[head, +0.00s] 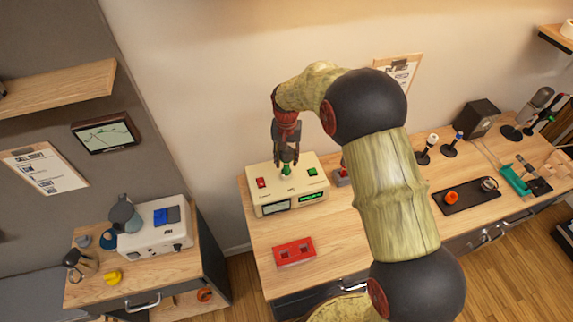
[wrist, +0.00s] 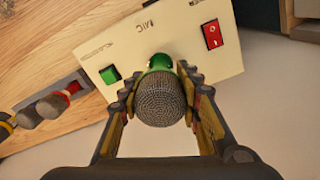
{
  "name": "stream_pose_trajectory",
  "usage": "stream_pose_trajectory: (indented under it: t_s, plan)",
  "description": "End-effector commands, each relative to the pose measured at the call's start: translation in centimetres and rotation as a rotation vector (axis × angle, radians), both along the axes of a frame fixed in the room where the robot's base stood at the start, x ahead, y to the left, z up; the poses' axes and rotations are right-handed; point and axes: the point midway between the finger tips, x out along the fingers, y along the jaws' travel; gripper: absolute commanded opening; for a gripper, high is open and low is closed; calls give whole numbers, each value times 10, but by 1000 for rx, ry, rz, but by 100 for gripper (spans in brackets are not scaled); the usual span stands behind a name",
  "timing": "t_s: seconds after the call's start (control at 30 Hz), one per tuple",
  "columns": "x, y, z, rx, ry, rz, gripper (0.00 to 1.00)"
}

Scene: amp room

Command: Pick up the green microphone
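The green microphone (head: 286,170) stands upright in the cream device (head: 310,171) on the bench. In the wrist view its round grey mesh head (wrist: 161,98) faces the camera, with the green body (wrist: 159,64) behind it. My gripper (head: 288,160) is above the device and points down. The mesh head partly hides the fingertips and the contact.
The device has a red switch (head: 261,183) and a green button (head: 312,171). A red block with holes (head: 294,252) lies in front. Microphones on a grey holder (head: 342,177) stand to the right, partly behind my arm. A black tray (head: 470,205) lies further right.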

Motion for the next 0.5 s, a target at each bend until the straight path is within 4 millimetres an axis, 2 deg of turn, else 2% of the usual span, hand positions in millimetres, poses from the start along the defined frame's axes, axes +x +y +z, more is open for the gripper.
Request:
stream_pose_trajectory:
  t_s: [0.5]
  plan:
    - [0,0,0,0,0,0,2]
